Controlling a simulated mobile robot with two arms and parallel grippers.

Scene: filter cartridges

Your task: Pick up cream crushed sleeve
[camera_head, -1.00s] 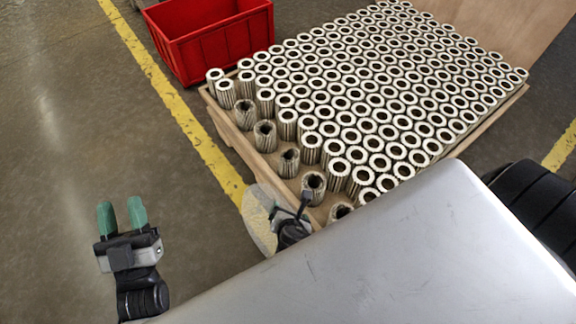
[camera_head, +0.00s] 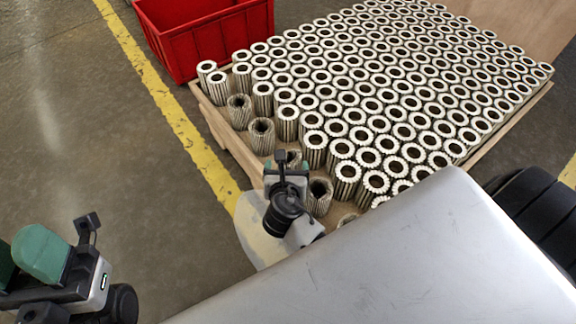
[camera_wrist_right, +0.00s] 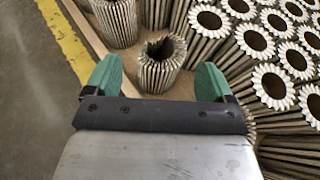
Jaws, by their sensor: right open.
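A cream crushed sleeve (camera_wrist_right: 160,68) with a ragged, dented rim stands upright in the right wrist view. My right gripper (camera_wrist_right: 157,76) is open, with one green finger on each side of this sleeve and nothing clamped. In the head view my right gripper (camera_head: 287,165) is at the near-left edge of the pallet and partly covers a dull sleeve (camera_head: 294,158); its fingertips are hidden there. My left gripper (camera_head: 22,258) is at the lower left over the floor, cut by the frame edge, with its green fingers apart and empty.
Many intact sleeves (camera_head: 370,105) stand in tight rows on the wooden pallet (camera_head: 217,128). Other dull sleeves (camera_head: 262,135) stand along its left edge, close to my right gripper. A red crate (camera_head: 205,35) stands behind. Floor left of the yellow line is clear.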

